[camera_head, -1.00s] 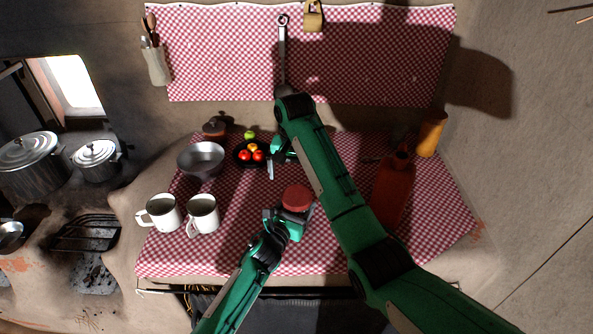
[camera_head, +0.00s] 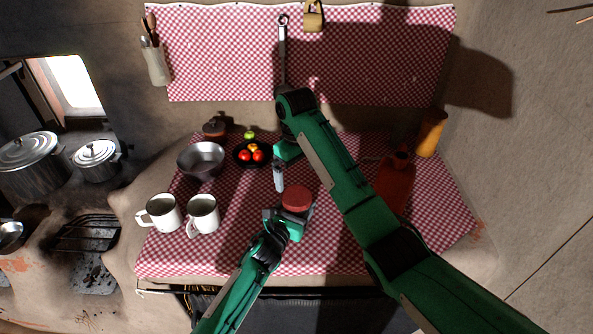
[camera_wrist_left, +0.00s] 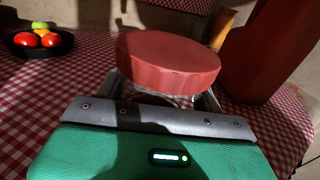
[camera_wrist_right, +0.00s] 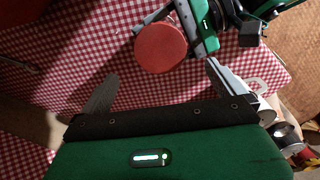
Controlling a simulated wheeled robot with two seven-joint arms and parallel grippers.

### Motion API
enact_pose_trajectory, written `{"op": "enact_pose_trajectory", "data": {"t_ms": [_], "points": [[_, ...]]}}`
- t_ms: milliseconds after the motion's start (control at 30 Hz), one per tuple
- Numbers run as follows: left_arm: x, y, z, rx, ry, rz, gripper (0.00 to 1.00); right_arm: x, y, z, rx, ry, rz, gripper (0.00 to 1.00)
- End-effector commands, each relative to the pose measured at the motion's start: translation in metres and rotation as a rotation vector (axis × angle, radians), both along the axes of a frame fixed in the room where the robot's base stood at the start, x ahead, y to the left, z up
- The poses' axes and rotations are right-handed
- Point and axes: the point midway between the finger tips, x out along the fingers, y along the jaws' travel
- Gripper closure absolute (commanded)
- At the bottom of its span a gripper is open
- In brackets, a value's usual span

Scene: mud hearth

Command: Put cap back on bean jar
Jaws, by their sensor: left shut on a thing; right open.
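The bean jar (camera_wrist_left: 165,98) is held upright between the fingers of my left gripper (camera_head: 295,211); only a strip of clear glass shows. The red cap (camera_head: 297,199) sits on top of the jar. It fills the upper middle of the left wrist view (camera_wrist_left: 168,60). Whether it is seated or loose I cannot tell. My right gripper (camera_wrist_right: 160,75) is open and empty. It is just behind and left of the cap in the head view, its finger pointing toward me. The cap (camera_wrist_right: 160,47) appears beyond its spread fingers in the right wrist view.
Two white mugs (camera_head: 202,214) stand left of the jar. A metal bowl (camera_head: 201,158) and a black bowl of fruit (camera_head: 240,160) are behind. A red bottle (camera_head: 395,183) and a yellow container (camera_head: 430,135) stand right. My right arm crosses over the table.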

Motion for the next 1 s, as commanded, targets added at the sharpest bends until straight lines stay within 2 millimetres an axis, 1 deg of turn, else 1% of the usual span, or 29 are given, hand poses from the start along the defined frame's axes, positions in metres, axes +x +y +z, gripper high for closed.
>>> {"op": "enact_pose_trajectory", "data": {"t_ms": [133,233,500,700,833,1000], "points": [[0.000,0.000,0.000,0.000,0.000,0.000,0.96,0.000,0.000,-0.002,0.001,0.001,-0.001,0.00],[0.000,0.000,0.000,0.000,0.000,0.000,0.96,-0.001,0.000,-0.011,-0.001,0.004,-0.002,0.00],[0.000,0.000,0.000,0.000,0.000,0.000,0.96,-0.001,0.000,-0.052,-0.001,0.003,-0.003,0.00],[0.000,0.000,0.000,0.000,0.000,0.000,0.96,0.000,0.000,-0.074,-0.001,0.002,-0.003,0.00],[0.000,0.000,0.000,0.000,0.000,0.000,0.96,0.000,0.000,-0.080,0.000,0.000,-0.003,0.00],[0.000,0.000,0.000,0.000,0.000,0.000,0.96,0.000,0.000,-0.080,0.000,0.000,-0.003,0.00]]}}
